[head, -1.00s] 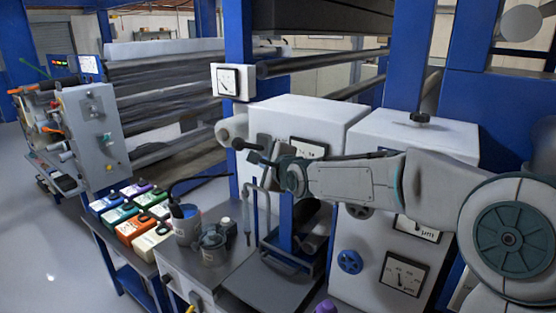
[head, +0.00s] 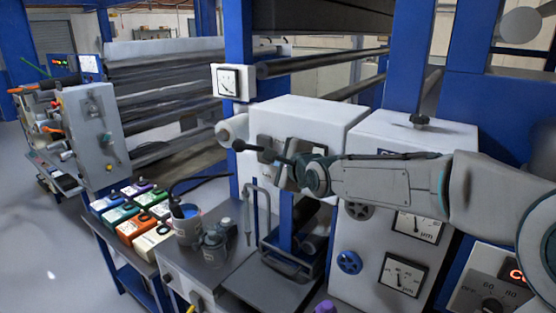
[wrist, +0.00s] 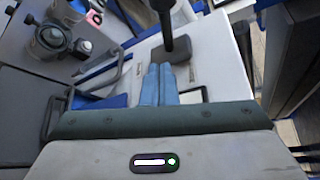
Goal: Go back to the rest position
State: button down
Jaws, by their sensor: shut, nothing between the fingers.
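My gripper (head: 298,172) is in the middle of the head view, in front of the white machine housing. In the wrist view its two blue fingers (wrist: 160,84) lie side by side, closed, with nothing between them. A dark lever (wrist: 166,22) shows just beyond the fingertips in the wrist view. In the head view a black-handled lever (head: 243,146) is just left of the gripper. I cannot tell the exact gap between them. The fingertips are hard to make out in the head view.
Coloured boxes (head: 128,228) stand on the bench at the left. A cup (head: 187,226) and a small glass vessel (head: 216,243) stand on the grey benchtop below my gripper. White housings with gauges (head: 403,275) are behind and below my arm. Rollers (head: 165,75) fill the back left.

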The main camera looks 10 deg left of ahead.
dwell(0.3)
jog(key=s+d+f+n+g+h, duration=0.4)
jog(key=s+d+f+n+h, duration=0.35)
jog(key=s+d+f, duration=0.35)
jog(key=s+d+f+n+g, duration=0.2)
jog(key=s+d+n, duration=0.2)
jog(key=s+d, duration=0.3)
jog(key=s+d+f+n+g+h, duration=0.1)
jog(key=s+d+n, duration=0.3)
jog(key=s+d, duration=0.4)
jog(key=s+g, duration=0.1)
jog(key=s, duration=0.4)
jog(key=shift+s+f, duration=0.4)
jog(key=shift+h, duration=0.25)
